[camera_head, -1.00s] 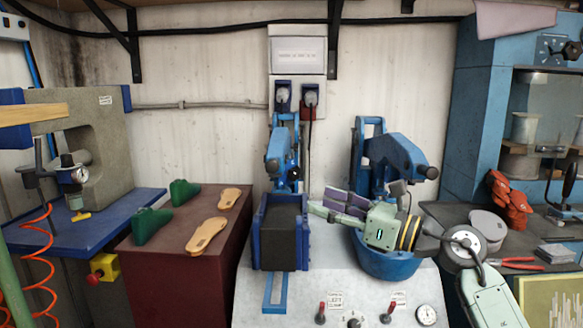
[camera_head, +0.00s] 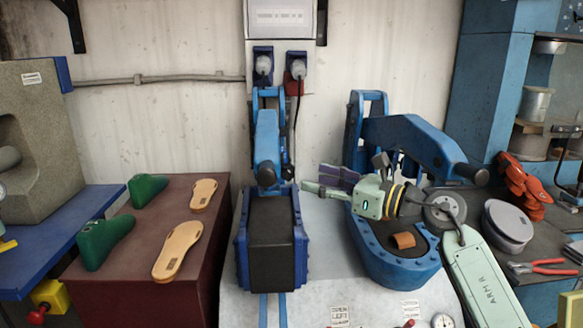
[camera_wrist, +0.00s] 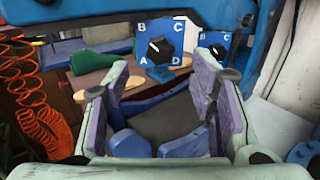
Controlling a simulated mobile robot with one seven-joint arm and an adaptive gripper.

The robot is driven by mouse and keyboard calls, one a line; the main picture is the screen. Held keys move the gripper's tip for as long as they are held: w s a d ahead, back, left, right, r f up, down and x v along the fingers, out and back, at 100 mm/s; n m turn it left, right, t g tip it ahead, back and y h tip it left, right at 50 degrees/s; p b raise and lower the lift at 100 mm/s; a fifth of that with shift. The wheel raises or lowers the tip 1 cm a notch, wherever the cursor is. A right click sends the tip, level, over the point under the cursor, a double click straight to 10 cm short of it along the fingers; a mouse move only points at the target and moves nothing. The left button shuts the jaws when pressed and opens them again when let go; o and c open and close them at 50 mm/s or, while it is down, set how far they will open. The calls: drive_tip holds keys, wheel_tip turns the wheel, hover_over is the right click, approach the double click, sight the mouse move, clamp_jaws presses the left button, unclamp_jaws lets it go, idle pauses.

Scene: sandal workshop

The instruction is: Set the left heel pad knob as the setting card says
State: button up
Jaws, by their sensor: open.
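Two lettered dial plates show in the wrist view. The nearer blue plate (camera_wrist: 145,29) has white letters A, B, C, D and a black knob (camera_wrist: 158,48). Its white mark seems to lean up and left, towards B, but is small. I cannot tell which is the left heel pad knob. My gripper (camera_head: 312,178) is open and empty, apart from both knobs, between the two blue presses. No setting card is readable.
The left press (camera_head: 270,240) holds a black pad; the right press (camera_head: 395,270) holds a brown piece (camera_head: 403,240). Green lasts (camera_head: 105,240) and tan soles (camera_head: 177,250) lie on the dark red table. Red pliers (camera_head: 540,266) lie at the right. A red coiled hose (camera_wrist: 30,95) hangs at left.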

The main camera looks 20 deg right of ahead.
sight(291, 173)
drive_tip(key=p+x, duration=0.2)
drive_tip(key=x, duration=0.5)
drive_tip(key=shift+w+a, duration=0.1)
drive_tip(key=shift+w, duration=0.05)
drive_tip(key=shift+c, duration=0.5)
drive_tip(key=c, duration=1.1)
